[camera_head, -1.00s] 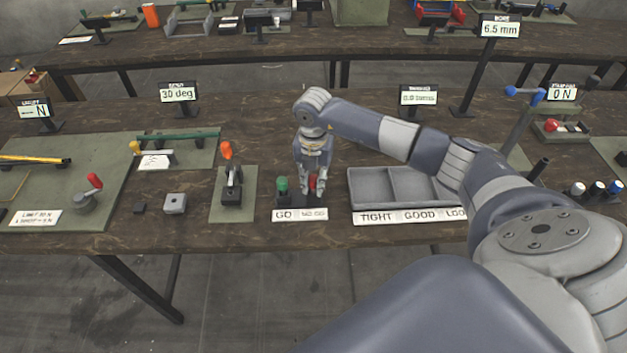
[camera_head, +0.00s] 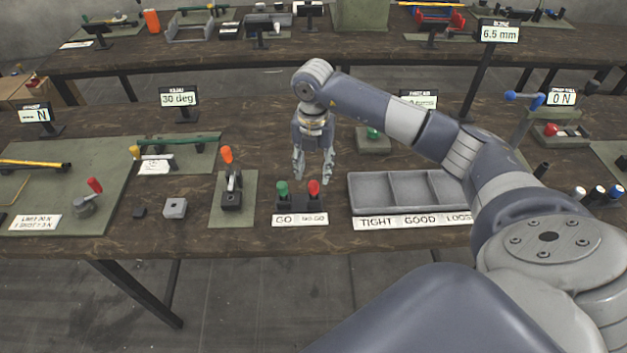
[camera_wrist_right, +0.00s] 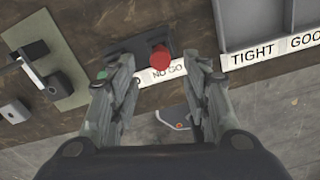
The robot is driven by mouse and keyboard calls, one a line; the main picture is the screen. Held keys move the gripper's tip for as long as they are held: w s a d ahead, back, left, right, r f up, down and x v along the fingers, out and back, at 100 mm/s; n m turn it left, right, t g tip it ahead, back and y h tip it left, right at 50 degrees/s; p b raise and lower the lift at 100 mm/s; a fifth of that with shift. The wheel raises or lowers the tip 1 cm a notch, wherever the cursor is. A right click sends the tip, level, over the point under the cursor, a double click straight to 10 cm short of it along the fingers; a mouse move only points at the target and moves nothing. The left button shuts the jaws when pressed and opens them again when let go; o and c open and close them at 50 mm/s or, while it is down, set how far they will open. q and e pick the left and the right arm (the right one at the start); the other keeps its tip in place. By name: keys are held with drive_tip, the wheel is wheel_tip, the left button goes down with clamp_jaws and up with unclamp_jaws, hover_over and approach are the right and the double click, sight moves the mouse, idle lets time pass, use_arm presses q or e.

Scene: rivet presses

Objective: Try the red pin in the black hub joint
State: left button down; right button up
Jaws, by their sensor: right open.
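The red pin (camera_head: 313,189) stands upright in the right side of a small dark holder (camera_head: 297,207), behind the words NO GO. A green pin (camera_head: 282,190) stands at its left. My right gripper (camera_head: 314,176) is open and empty, pointing down just above and behind the red pin. In the right wrist view the red pin (camera_wrist_right: 160,57) shows between the spread fingertips (camera_wrist_right: 160,65), not gripped. A black block (camera_head: 231,200) with an orange-tipped lever sits on a small green mat at left; it looks like the hub joint. My left gripper is out of view.
A grey three-part tray (camera_head: 353,200) labelled TIGHT, GOOD and a partly hidden word stands right of the holder. A grey block (camera_head: 175,208) and a small dark block (camera_head: 139,212) lie left of the mat. Signs stand behind. My right arm crosses above the tray.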

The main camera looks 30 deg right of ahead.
drive_tip(key=shift+r, duration=2.3)
